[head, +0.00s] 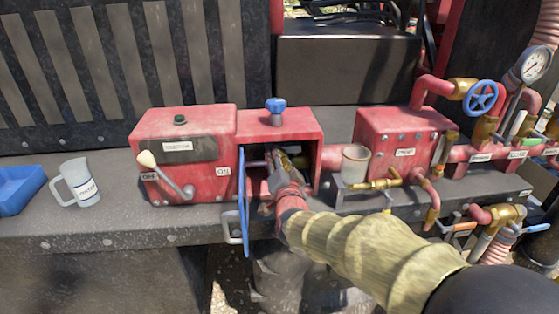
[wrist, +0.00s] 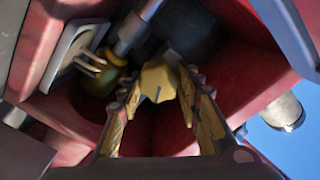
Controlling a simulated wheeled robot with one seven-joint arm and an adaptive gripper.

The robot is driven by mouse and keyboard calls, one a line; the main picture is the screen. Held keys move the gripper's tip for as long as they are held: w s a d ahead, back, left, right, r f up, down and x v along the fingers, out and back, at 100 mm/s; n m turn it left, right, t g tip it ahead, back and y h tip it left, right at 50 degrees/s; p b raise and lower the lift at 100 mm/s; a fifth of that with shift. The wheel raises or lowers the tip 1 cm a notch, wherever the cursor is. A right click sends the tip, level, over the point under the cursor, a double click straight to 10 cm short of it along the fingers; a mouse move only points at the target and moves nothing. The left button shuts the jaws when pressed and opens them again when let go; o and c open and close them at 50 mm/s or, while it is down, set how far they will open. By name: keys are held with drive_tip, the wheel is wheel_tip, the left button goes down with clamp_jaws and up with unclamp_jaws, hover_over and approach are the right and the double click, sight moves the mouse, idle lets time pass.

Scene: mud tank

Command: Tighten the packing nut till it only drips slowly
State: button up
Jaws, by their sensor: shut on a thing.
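The packing nut (wrist: 158,80) is a yellow brass hex piece deep in the red housing. In the wrist view, it sits between the fingertips of my gripper (wrist: 160,88), which is shut on it. In the head view, my gripper (head: 284,178) reaches into the open front of the red housing (head: 308,126), under its top with the blue knob (head: 275,106). The nut is mostly hidden there behind my fingers. A grey shaft (wrist: 130,32) runs beside the nut in the wrist view. I cannot make out any drip or water.
A blue-edged panel (head: 244,205) stands on edge just left of my arm. A red switch box (head: 185,150) with a lever is left of the opening. A white cup (head: 355,163) and a brass tap (head: 375,185) are close on the right. A mug (head: 78,182) stands at far left.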

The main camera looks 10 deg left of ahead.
drive_tip(key=o, duration=1.2)
drive_tip(key=shift+c, duration=0.2)
drive_tip(key=v, duration=1.2)
drive_tip(key=s+d+f+n+g+h, duration=0.2)
drive_tip(key=s+d+g, duration=0.4)
drive_tip(key=s+d, duration=0.6)
drive_tip(key=s+d+f+n+g+h, duration=0.2)
drive_tip(key=s+d+f+n+g, duration=0.2)
drive_tip(key=s+d, duration=0.8)
drive_tip(key=s+g, duration=0.1)
drive_tip(key=s, duration=0.4)
drive_tip(key=shift+f+n+g, duration=0.25)
drive_tip(key=shift+n+g, duration=0.05)
drive_tip(key=shift+g, duration=0.1)
